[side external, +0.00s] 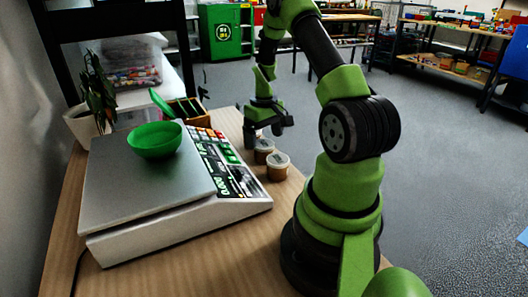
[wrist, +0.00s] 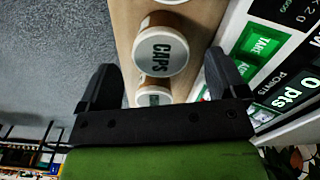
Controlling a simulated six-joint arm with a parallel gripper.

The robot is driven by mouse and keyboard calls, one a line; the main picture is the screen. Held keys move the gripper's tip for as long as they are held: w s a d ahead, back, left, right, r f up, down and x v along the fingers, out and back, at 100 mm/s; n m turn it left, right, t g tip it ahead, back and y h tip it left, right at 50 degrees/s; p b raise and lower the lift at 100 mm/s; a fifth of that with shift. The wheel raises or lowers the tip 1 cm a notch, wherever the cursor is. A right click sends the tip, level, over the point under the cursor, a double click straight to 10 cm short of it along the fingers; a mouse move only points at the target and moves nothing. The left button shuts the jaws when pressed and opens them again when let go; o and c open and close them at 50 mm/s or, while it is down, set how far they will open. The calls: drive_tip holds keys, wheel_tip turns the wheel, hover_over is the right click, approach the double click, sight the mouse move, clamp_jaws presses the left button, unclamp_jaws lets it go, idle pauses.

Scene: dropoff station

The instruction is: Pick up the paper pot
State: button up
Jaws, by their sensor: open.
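Small brown paper pots with white lids stand on the wooden table. In the side external view, one pot (side external: 278,167) is nearer the camera and another (side external: 263,151) is just behind it. In the wrist view, a pot with a lid marked "CAPS" (wrist: 160,52) is between and slightly beyond my fingers. A second pot (wrist: 153,97) is partly hidden by my gripper's body, and a white lid edge (wrist: 170,2) shows at the top. My gripper (side external: 269,130) is open and empty, low over the table behind the pots. It also shows in the wrist view (wrist: 163,82).
A grey scale (side external: 130,190) with a keypad and display stands left of the pots, close to one finger. A green bowl (side external: 155,140) sits on it. A plant pot (side external: 85,125) and a wooden box (side external: 187,110) stand behind. The table's right edge is close to the pots.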

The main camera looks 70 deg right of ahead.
sight(264, 143)
drive_tip(key=shift+f, duration=2.75)
drive_tip(key=c, duration=1.1)
drive_tip(key=shift+r, duration=0.15)
